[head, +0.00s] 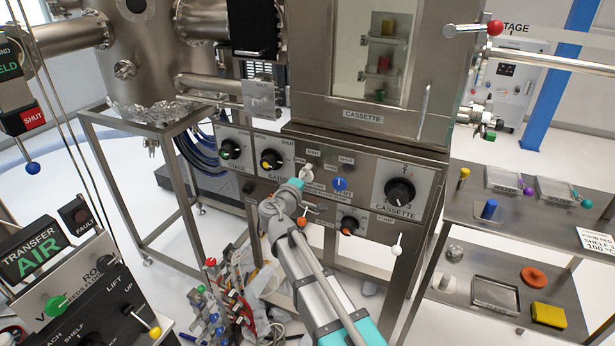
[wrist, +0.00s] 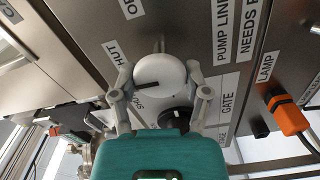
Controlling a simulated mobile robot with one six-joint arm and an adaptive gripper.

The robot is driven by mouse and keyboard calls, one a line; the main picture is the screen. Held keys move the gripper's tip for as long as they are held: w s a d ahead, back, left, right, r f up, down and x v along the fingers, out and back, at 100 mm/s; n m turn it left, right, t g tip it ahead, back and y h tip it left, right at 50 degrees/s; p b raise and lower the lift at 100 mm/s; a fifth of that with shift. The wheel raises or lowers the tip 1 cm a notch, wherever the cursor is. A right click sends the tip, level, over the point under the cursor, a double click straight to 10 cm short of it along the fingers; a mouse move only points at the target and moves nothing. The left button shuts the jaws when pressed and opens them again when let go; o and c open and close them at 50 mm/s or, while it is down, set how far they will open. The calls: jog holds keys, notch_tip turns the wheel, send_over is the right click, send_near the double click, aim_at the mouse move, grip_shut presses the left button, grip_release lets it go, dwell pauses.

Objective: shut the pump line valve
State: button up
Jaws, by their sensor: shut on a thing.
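The white round valve knob (wrist: 160,73) is on the steel panel in the wrist view, beside a label reading PUMP LINE (wrist: 222,30). A black line marks the knob's face and runs to the left in the picture. SHUT lettering sits by the knob, and part of an OPEN label shows above. My gripper (wrist: 158,95) is shut on the knob, one finger on each side of it. In the head view my gripper (head: 302,181) is at the panel below the cassette chamber, where it hides part of the knob.
A black knob (wrist: 177,117) labelled GATE is close to my fingers in the wrist view, with an orange lamp part (wrist: 288,115) to the right. In the head view, a blue knob (head: 340,184) and the large black CASSETTE knob (head: 399,191) are right of my gripper.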

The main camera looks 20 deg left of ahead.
jog(key=o, duration=1.1)
jog(key=shift+o, duration=0.2)
jog(key=shift+s, duration=0.1)
jog(key=s, duration=1.1)
jog(key=shift+s+a, duration=0.35)
jog(key=shift+a, duration=0.1)
